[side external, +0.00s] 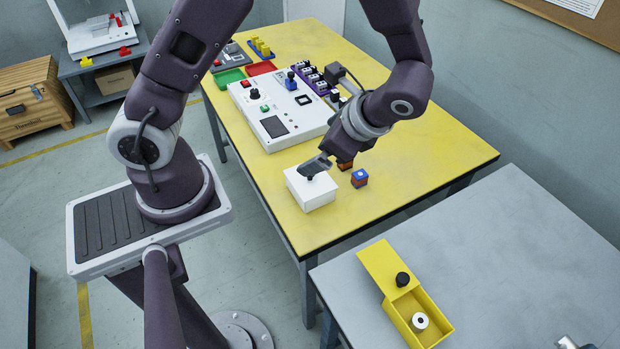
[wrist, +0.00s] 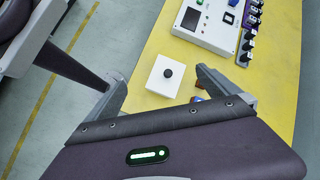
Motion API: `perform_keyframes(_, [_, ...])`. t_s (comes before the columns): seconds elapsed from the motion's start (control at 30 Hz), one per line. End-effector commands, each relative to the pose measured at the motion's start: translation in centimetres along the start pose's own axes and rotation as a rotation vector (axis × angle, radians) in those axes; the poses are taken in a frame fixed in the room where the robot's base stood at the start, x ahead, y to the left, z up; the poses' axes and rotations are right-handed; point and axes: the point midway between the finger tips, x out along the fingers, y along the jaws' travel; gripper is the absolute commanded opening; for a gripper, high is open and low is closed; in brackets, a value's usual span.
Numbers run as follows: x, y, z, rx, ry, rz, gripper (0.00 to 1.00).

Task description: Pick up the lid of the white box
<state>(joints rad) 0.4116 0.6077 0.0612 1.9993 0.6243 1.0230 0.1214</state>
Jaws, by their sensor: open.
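The white box (side external: 311,194) stands on the yellow table, near its front edge. Its white lid (wrist: 160,82) is on the box, with a round black knob (wrist: 168,73) at the middle. My gripper (wrist: 160,85) is open and empty, with the lid and knob showing between its two fingers in the wrist view. In the side view my gripper (side external: 318,167) is at the box's top and partly covers the lid and knob. I cannot tell whether a finger touches them.
A blue and red-brown block (side external: 359,178) sits right of the box, with another reddish block (side external: 345,164) behind it. A white control panel (side external: 284,114) stands behind the box. A yellow box (side external: 417,317) with a slid-open lid lies on the grey table. The yellow table's right part is clear.

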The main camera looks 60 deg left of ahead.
Motion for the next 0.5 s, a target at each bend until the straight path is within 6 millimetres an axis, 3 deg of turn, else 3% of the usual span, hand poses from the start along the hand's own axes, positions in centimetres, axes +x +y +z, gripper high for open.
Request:
perform_keyframes(0.1, [5.4, 0.6, -4.0, 0.263, -0.179, -0.105, 1.00])
perform_keyframes(0.2, [8.9, 1.1, -6.1, 0.428, -0.283, -0.180, 1.00])
perform_keyframes(0.33, [11.4, 1.5, -7.2, 0.538, -0.352, -0.233, 1.00])
perform_keyframes(0.5, [13.4, 1.0, -6.9, 0.558, -0.366, -0.239, 1.00])
